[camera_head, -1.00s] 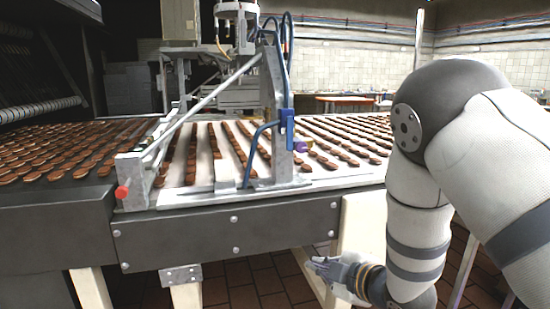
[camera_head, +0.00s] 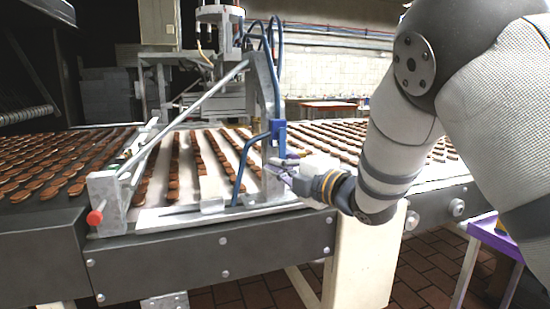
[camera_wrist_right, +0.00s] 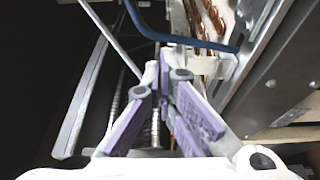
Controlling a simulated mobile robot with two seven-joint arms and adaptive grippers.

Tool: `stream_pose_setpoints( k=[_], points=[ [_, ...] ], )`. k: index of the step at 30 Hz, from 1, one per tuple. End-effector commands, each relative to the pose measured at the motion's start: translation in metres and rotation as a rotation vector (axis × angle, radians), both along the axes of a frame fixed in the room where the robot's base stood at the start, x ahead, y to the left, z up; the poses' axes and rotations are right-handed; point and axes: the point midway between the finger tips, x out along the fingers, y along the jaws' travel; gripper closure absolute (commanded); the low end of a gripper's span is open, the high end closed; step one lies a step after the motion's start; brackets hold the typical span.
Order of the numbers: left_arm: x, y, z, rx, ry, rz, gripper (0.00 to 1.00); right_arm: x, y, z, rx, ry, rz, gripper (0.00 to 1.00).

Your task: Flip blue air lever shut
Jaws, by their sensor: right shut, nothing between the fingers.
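A blue block (camera_head: 278,132) sits on the grey upright of the machine, with a bent blue tube (camera_head: 243,165) running from it down to the frame. I cannot clearly tell the lever apart from these parts or how it is turned. The blue tube also crosses the top of the right wrist view (camera_wrist_right: 160,33). My right gripper (camera_head: 276,165) is just below the blue block, beside the upright. Its purple fingers converge and are shut with nothing between them in the right wrist view (camera_wrist_right: 166,65). I cannot tell whether they touch the machine. My left gripper is out of view.
The conveyor carries rows of brown biscuits (camera_head: 172,175) behind and beside the upright. A slanted grey rod (camera_head: 190,112) runs down to a bracket with a red knob (camera_head: 95,217). The conveyor's dark side rail (camera_head: 200,262) lies below. A purple table (camera_head: 490,235) stands at right.

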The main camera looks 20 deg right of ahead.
Motion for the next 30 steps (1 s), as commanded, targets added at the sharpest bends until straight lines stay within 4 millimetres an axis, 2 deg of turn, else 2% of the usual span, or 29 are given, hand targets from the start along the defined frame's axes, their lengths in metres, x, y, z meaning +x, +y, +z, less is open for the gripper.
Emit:
stream_pose_setpoints(
  k=[10, 12, 18, 30],
  points=[
    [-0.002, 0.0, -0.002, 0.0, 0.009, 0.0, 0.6, 0.071, 0.028, -0.003, 0.002, 0.003, 0.001, 1.0],
    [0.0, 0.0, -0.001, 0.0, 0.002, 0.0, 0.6, 0.069, 0.01, 0.0, 0.003, 0.001, -0.005, 1.0],
    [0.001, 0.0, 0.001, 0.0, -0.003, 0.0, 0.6, 0.068, -0.011, 0.0, 0.002, 0.0, -0.001, 1.0],
    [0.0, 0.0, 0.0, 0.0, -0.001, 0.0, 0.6, 0.069, -0.014, -0.001, 0.001, 0.001, 0.0, 1.0]
  ],
)
